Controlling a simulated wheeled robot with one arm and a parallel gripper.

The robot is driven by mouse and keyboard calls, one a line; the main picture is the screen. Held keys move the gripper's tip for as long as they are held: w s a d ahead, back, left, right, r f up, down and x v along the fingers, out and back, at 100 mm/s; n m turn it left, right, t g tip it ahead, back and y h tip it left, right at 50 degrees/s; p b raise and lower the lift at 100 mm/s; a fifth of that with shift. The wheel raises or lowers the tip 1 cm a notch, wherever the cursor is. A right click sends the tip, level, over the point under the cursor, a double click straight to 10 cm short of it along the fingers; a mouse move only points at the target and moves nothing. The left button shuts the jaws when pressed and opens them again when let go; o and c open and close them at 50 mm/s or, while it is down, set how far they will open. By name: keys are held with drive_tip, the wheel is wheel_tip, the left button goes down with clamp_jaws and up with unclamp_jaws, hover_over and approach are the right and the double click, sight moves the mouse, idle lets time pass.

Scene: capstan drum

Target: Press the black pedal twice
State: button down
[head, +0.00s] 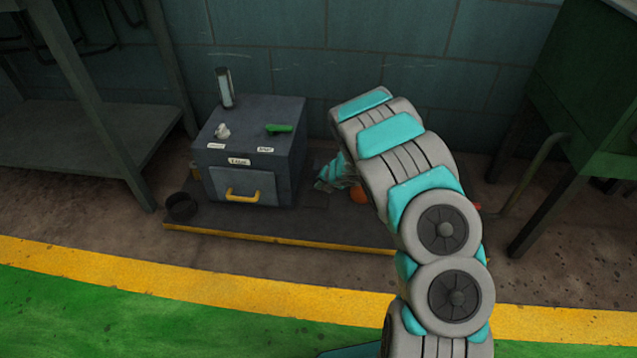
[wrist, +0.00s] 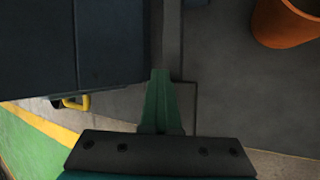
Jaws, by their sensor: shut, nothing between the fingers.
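I cannot clearly make out the black pedal in either view. A dark flat patch (head: 314,200) lies on the low platform (head: 285,226) beside the grey box, partly near my gripper, and I cannot tell if it is the pedal. My gripper (head: 325,184) points down to the right of the box, low over the platform, partly behind my arm. In the wrist view its green fingers (wrist: 160,74) are together and empty, beside a dark grey bar (wrist: 172,38) and above a thin-edged rectangle. Contact cannot be told.
The grey box (head: 228,178) carries a yellow handle (head: 243,195), a green lever (head: 279,128) and a pale knob (head: 222,131). A black ring-like item (head: 182,207) sits at left. An orange container (wrist: 284,25) stands right of my gripper. A bench and green cabinet flank the platform.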

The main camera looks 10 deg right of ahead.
drive_tip(key=shift+w+d+r+p, duration=0.1)
drive_tip(key=shift+w+r+p, duration=0.15)
drive_tip(key=shift+r+p, duration=0.7)
drive_tip(key=shift+w+d+r+p, duration=0.1)
drive_tip(key=shift+w+r+p, duration=0.1)
drive_tip(key=shift+r+p, duration=0.75)
drive_tip(key=shift+f, duration=0.1)
drive_tip(key=r+p, duration=0.3)
drive_tip(key=w+r+p, duration=0.1)
drive_tip(key=r+p, duration=0.1)
drive_tip(key=shift+d, duration=0.1)
drive_tip(key=shift+f, duration=0.1)
